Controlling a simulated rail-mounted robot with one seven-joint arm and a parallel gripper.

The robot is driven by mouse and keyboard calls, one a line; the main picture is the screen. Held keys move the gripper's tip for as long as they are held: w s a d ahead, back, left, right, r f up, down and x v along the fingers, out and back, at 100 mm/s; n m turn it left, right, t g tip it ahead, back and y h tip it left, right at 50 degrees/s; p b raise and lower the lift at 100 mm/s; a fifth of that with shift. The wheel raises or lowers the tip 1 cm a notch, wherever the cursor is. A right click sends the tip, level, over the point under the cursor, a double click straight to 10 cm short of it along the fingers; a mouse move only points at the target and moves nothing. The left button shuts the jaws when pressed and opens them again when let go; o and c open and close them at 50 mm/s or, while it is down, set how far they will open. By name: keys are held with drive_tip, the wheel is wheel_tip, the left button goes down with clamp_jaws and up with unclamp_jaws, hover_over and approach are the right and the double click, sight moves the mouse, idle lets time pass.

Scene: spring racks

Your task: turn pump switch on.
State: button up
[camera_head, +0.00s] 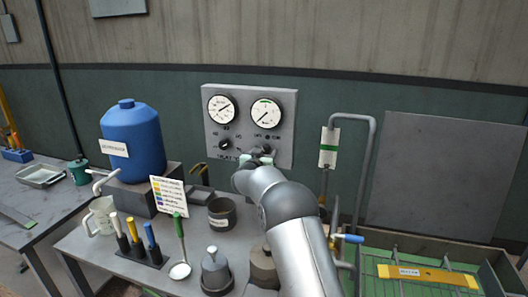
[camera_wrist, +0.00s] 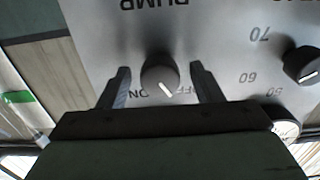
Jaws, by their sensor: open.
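The grey control panel (camera_head: 247,118) is mounted on the back wall in the head view. In the wrist view the panel (camera_wrist: 225,35) appears upside down, with the word PUMP above a dark round pump switch (camera_wrist: 158,72). Its white mark points down and right, toward the OFF lettering; ON is on the left. My gripper (camera_wrist: 160,67) is open, with one finger on each side of the switch. I cannot tell whether the fingers touch it. In the head view my gripper (camera_head: 258,158) is at the panel's lower right and mostly hides the switch.
A second knob (camera_wrist: 302,65) with a number scale sits to the right in the wrist view. Two gauges (camera_head: 221,109) (camera_head: 265,113) are above. A blue tank (camera_head: 133,142), a dark cup (camera_head: 222,213) and tools stand on the bench. A bent pipe (camera_head: 371,160) rises right of my arm.

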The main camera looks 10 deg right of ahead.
drive_tip(key=c, duration=1)
drive_tip(key=shift+f+b, duration=0.1)
drive_tip(key=shift+b, duration=0.3)
drive_tip(key=shift+a+m+b, duration=0.1)
drive_tip(key=shift+m+b, duration=4.65)
drive_tip(key=shift+m, duration=1.25)
